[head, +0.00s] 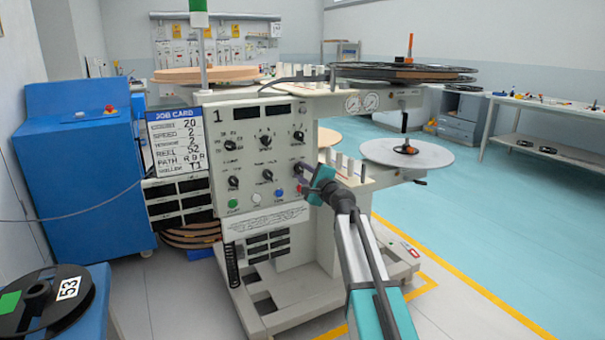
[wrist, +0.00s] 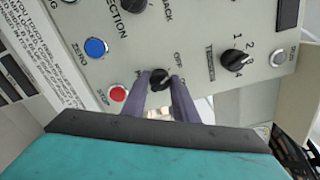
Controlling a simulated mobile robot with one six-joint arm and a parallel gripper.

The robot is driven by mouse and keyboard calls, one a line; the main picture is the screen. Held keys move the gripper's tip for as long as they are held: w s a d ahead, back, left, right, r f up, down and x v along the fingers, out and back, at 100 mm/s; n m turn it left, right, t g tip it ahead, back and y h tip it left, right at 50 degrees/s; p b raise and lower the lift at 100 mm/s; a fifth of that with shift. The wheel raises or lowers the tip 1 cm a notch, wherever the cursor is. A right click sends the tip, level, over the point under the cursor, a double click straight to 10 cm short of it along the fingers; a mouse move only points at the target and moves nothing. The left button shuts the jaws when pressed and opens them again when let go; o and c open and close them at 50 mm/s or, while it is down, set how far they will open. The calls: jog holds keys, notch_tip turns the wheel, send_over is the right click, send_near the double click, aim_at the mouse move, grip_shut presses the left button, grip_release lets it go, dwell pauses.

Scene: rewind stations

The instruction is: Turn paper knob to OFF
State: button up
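The knob (wrist: 160,79) between my fingertips is small, black and round, on the pale machine panel (wrist: 205,90). The word OFF (wrist: 178,57) is printed beside it; the rest of its lettering is partly hidden by my fingers. In the head view, my gripper (head: 308,170) is at the knob (head: 298,168) at the right edge of the lower knob row. In the wrist view my two fingers (wrist: 161,82) flank the knob closely. Whether they press on it is unclear, and the knob's pointer direction is hard to read.
A red stop button (wrist: 118,94) sits close to my left finger, with a blue button (wrist: 95,47) beyond. Another knob (wrist: 235,60) with numbers is to the right. A white disc (head: 405,153) stands right of the panel. Open floor (head: 500,220) lies to the right.

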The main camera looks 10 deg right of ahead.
jog(key=o, duration=0.4)
jog(key=shift+s, duration=0.1)
jog(key=shift+p+v, duration=1)
jog(key=shift+v, duration=5.85)
